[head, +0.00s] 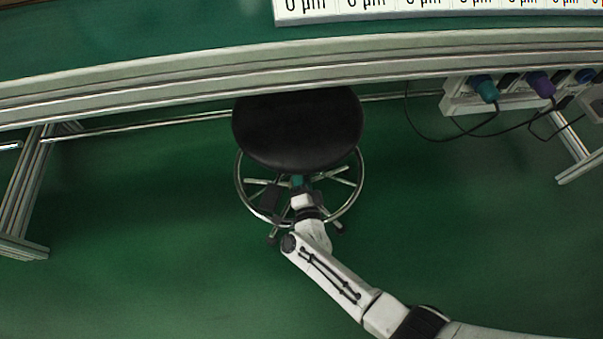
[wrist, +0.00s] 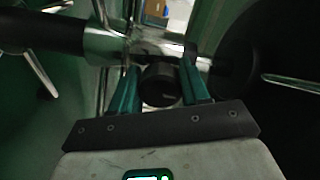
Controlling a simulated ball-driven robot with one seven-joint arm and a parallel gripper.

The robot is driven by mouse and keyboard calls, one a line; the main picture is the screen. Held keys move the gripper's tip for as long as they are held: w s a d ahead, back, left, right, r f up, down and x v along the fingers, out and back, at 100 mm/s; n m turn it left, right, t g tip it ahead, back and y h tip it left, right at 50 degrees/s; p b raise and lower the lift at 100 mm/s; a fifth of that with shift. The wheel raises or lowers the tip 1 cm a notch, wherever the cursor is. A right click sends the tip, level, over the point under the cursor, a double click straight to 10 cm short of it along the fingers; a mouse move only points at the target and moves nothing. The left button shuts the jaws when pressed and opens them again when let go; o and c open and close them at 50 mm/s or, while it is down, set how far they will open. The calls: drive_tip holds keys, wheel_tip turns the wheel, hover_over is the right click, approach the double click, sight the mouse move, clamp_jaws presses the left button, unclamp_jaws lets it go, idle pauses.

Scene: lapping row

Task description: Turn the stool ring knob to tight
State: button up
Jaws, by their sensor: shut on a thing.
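The stool has a round black seat (head: 298,128) partly under the bench edge. Its chrome foot ring (head: 240,180) shows below the seat. My gripper (head: 298,182) reaches in under the front of the seat. In the wrist view, a dark round knob (wrist: 161,84) sits between the two green fingers of my gripper (wrist: 160,92), which are shut on it. The knob is beside the chrome collar (wrist: 105,45) of the stool. Any tight or loose marking is not visible.
The bench front rail (head: 180,85) runs above the stool. At the right, a power strip (head: 470,95) with coloured plugs and hanging black cables is under the bench. Bench legs (head: 30,190) stand at both sides. The green floor (head: 140,270) in front is clear.

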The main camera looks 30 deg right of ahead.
drive_tip(key=shift+a+n, duration=0.15)
drive_tip(key=shift+n, duration=0.25)
drive_tip(key=o, duration=1)
drive_tip(key=p+v, duration=0.3)
drive_tip(key=v, duration=0.7)
drive_tip(key=shift+s+a, duration=0.1)
drive_tip(key=shift+s, duration=0.25)
drive_tip(key=shift+r, duration=0.1)
